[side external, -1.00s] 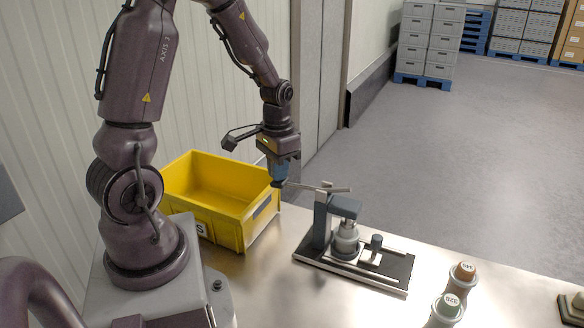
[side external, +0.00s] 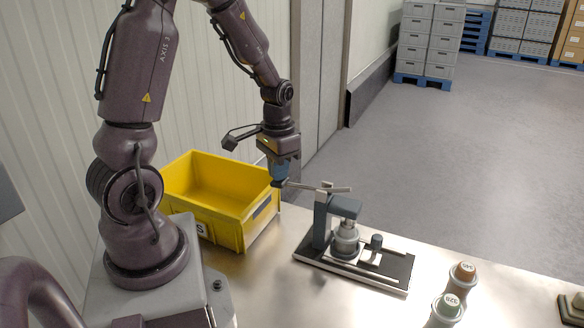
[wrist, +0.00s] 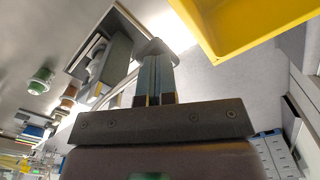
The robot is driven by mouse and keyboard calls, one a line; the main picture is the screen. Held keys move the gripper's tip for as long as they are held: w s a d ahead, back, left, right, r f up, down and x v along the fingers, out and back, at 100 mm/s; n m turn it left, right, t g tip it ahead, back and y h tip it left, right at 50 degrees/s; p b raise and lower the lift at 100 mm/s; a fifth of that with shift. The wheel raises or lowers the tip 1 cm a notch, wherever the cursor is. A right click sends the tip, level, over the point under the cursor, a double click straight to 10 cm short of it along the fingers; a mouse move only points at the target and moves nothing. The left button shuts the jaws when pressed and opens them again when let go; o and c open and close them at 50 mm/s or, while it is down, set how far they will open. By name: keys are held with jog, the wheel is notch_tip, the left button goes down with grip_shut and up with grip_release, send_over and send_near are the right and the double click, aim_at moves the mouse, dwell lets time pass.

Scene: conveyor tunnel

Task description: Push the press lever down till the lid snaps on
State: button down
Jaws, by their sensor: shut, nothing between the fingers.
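The press (side external: 321,219) stands on a dark base plate on the steel table. Its lever (side external: 310,187) runs roughly level from the press top toward my gripper. A grey container (side external: 345,240) sits under the press head (side external: 346,207). My gripper (side external: 279,183) is shut and empty, its fingertips at the lever's left end; whether they touch it I cannot tell. In the wrist view my closed fingers (wrist: 155,75) point at the lever's pale end (wrist: 152,46), and the press (wrist: 115,55) shows beyond, to the left.
A yellow bin (side external: 225,205) stands left of the press, close below my gripper. Two capped jars, one brown-topped (side external: 463,272) and one green-topped (side external: 448,308), stand right of the press. A dark-grey object (side external: 575,305) lies at the right edge. Bare table lies in front of the press.

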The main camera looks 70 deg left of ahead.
jog(key=shift+w+d+r, duration=0.15)
jog(key=shift+r, duration=1.55)
jog(key=shift+w+d+r, duration=0.1)
jog(key=shift+r, duration=4.15)
jog(key=s+d+r+m+t, duration=0.1)
jog(key=s+d+r+t, duration=0.1)
jog(key=d, duration=0.6)
jog(key=s+d+r+m+t, duration=0.2)
jog(key=s+d+r+t, duration=0.1)
jog(key=d, duration=0.5)
jog(key=shift+s+d+r+t, duration=0.15)
jog(key=shift+s+r+t, duration=0.15)
jog(key=shift+s+r, duration=0.7)
